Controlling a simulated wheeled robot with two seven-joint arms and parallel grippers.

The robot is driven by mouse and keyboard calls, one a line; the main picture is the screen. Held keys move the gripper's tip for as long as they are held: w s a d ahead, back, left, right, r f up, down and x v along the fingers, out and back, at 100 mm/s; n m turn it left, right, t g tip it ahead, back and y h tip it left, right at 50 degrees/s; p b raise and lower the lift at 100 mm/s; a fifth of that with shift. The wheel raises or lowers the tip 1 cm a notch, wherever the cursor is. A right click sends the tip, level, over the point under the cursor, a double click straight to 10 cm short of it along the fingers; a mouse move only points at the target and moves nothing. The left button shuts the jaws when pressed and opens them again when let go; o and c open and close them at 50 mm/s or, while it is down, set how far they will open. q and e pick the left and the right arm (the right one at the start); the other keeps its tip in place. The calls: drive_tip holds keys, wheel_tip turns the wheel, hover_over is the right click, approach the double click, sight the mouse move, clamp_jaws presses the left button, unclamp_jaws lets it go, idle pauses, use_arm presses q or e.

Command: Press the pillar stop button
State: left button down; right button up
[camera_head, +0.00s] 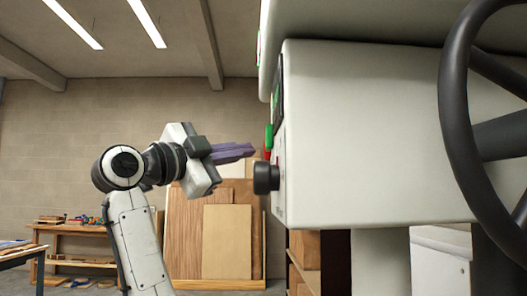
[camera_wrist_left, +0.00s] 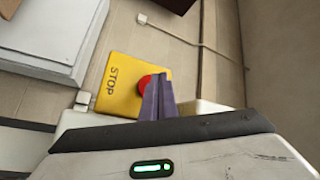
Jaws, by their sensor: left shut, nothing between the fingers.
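The stop button is a red round button (camera_wrist_left: 144,84) on a yellow plate (camera_wrist_left: 122,88) marked STOP, seen in the left wrist view. My left gripper (camera_head: 248,150) is shut and empty, with its purple fingers pointing right in the head view. In the left wrist view its fingers (camera_wrist_left: 157,88) overlap the right side of the red button and hide part of it. I cannot tell whether they touch it. The yellow plate cannot be made out in the head view. My right gripper is in neither view.
A large white machine (camera_head: 370,130) fills the right of the head view. A black knob (camera_head: 266,178) sticks out from its left face, close below my left fingertips. A dark handwheel (camera_head: 456,100) stands at the right. Wooden boards (camera_head: 228,240) and a workbench (camera_head: 75,228) stand behind.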

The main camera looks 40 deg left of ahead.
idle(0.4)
use_arm(q)
drive_tip(key=shift+w+d, duration=0.3)
drive_tip(key=shift+w+d, duration=0.35)
drive_tip(key=shift+d, duration=0.1)
idle(1.1)
drive_tip(key=shift+s+a, duration=0.1)
drive_tip(key=shift+a, duration=0.05)
drive_tip(key=shift+s+a, duration=0.5)
drive_tip(key=shift+a, duration=0.05)
drive_tip(key=shift+a, duration=0.1)
drive_tip(key=s+a, duration=0.3)
drive_tip(key=shift+s+a+b, duration=0.1)
drive_tip(key=shift+a+b, duration=0.2)
drive_tip(key=shift+a, duration=0.05)
idle(0.8)
